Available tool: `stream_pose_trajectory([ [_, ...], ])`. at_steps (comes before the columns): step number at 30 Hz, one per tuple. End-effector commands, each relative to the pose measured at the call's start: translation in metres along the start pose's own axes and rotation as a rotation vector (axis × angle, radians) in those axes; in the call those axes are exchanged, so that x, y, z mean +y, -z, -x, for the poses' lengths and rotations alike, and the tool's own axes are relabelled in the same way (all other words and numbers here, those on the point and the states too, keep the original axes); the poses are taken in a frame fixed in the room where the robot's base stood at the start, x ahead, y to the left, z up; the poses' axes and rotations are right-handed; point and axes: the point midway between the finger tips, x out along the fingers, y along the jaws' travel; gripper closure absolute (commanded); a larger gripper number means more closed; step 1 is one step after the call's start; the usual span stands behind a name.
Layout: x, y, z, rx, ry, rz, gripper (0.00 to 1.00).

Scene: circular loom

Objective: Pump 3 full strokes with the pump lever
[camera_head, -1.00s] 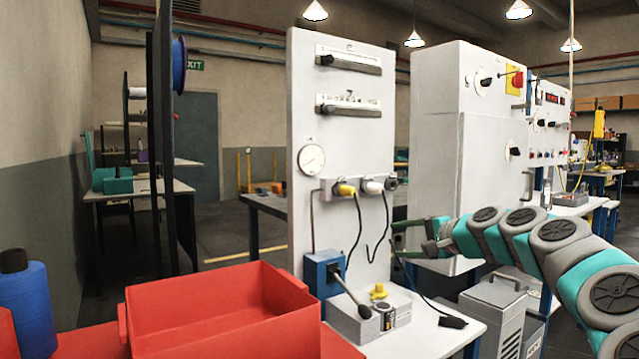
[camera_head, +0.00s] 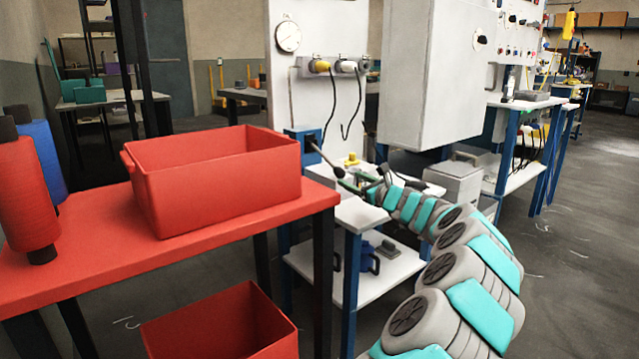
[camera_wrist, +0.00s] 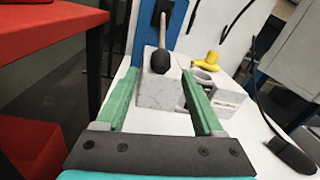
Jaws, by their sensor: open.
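The pump is a blue box (camera_head: 303,141) at the foot of the white panel, with a grey pump lever (camera_head: 325,159) slanting down toward the right and ending in a black knob (camera_head: 338,172). My gripper (camera_head: 350,182) is beside the knob in the head view, its tips small and partly hard to make out. In the wrist view, the lever (camera_wrist: 163,33) comes down from the blue pump (camera_wrist: 147,38), and its black knob (camera_wrist: 161,62) appears between the tips of my open green gripper (camera_wrist: 158,74). The fingers show gaps on both sides of the knob.
A grey block with a yellow knob (camera_wrist: 208,60) stands beside the lever on the white bench. A red table (camera_head: 200,226) with a red bin (camera_head: 220,185) stands at the left. A black cable plug (camera_wrist: 292,155) lies at the right. Open floor (camera_head: 580,250) is at the right.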

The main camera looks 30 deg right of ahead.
Motion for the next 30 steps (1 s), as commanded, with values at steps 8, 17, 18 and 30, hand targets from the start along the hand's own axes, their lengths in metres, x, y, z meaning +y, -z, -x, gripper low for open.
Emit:
stream_pose_trajectory([
  [8,0.001,0.001,-0.033,0.004,-0.002,0.004,0.31],
  [17,0.000,0.001,-0.066,0.004,0.000,0.005,0.31],
  [18,0.000,0.000,-0.069,0.003,0.000,0.005,0.31],
  [30,0.001,-0.002,-0.076,0.000,-0.002,0.004,0.31],
])
